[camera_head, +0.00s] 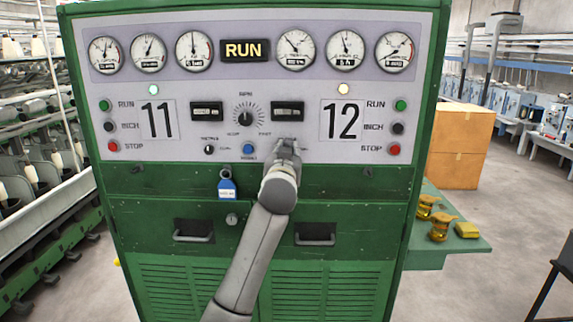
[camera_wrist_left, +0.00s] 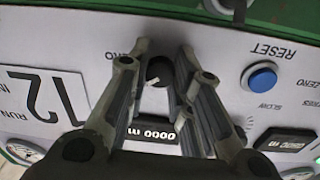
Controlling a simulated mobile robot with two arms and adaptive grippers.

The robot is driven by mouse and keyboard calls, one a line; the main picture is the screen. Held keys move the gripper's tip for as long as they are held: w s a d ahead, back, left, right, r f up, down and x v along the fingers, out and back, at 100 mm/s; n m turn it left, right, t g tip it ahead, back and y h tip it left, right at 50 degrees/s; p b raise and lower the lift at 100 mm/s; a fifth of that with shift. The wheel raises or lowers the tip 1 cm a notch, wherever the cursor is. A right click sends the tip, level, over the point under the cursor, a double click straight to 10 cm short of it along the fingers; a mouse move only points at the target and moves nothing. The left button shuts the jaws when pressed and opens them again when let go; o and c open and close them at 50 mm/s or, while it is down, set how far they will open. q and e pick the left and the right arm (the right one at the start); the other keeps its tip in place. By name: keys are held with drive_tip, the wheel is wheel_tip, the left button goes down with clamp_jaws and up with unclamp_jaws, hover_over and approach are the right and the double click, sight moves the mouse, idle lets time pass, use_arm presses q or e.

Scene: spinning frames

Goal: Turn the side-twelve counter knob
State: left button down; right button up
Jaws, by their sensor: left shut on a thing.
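The side-twelve counter knob (camera_wrist_left: 160,71) is a small dark knob on the white panel, seen in the left wrist view. My left gripper (camera_wrist_left: 162,60) has a finger on each side of it and is shut on it. In the head view my left gripper (camera_head: 286,147) covers the knob, below the side-twelve counter window (camera_head: 287,112). That counter (camera_wrist_left: 153,133) is partly behind the fingers in the wrist view and appears to read zeros. The knob's pointer direction cannot be made out. My right gripper is not in view.
Left of my gripper are the blue reset button (camera_head: 248,149), the side-eleven counter knob (camera_head: 209,149) and the speed dial (camera_head: 246,116). A blue tag (camera_head: 227,188) hangs below the panel. A green side shelf (camera_head: 462,254) holds yellow items at right.

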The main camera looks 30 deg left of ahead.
use_arm(q)
drive_tip(key=shift+n+y+b, duration=0.3)
drive_tip(key=shift+n+b, duration=1.7)
drive_tip(key=shift+n, duration=3.2)
drive_tip(key=shift+r, duration=0.1)
drive_tip(key=c, duration=1.3)
unclamp_jaws()
drive_tip(key=shift+o, duration=0.2)
